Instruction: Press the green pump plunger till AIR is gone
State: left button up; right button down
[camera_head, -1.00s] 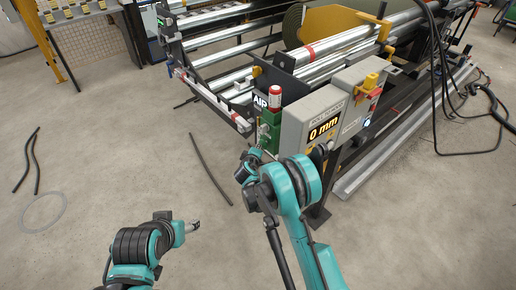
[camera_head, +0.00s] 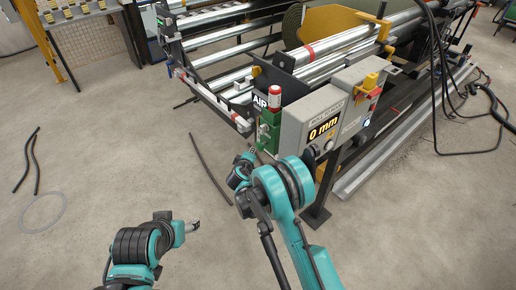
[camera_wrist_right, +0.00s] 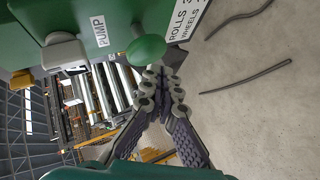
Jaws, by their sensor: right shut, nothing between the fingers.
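The green pump box (camera_head: 268,132) stands at the machine's front corner, beside the grey control box. The white word AIR (camera_head: 260,102) shows above it. In the right wrist view the round green plunger knob (camera_wrist_right: 146,50) sticks out beside a PUMP label (camera_wrist_right: 99,30). My right gripper (camera_wrist_right: 163,74) is shut and empty, its tips close to the knob's lower edge; I cannot tell whether they touch. In the head view my right gripper (camera_head: 252,152) is just left of the pump box. My left gripper (camera_head: 194,226) hangs over bare floor; its jaws are too small to read.
The grey control box (camera_head: 313,120) reads 0 mm and sits right of the pump. A red-and-white beacon (camera_head: 274,97) stands above the pump. A dark strip (camera_head: 208,168) lies on the floor. The floor at left is mostly clear.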

jog(key=s+a, duration=0.1)
jog(key=a, duration=0.1)
jog(key=s+a, duration=0.2)
dwell(0.4)
dwell(0.7)
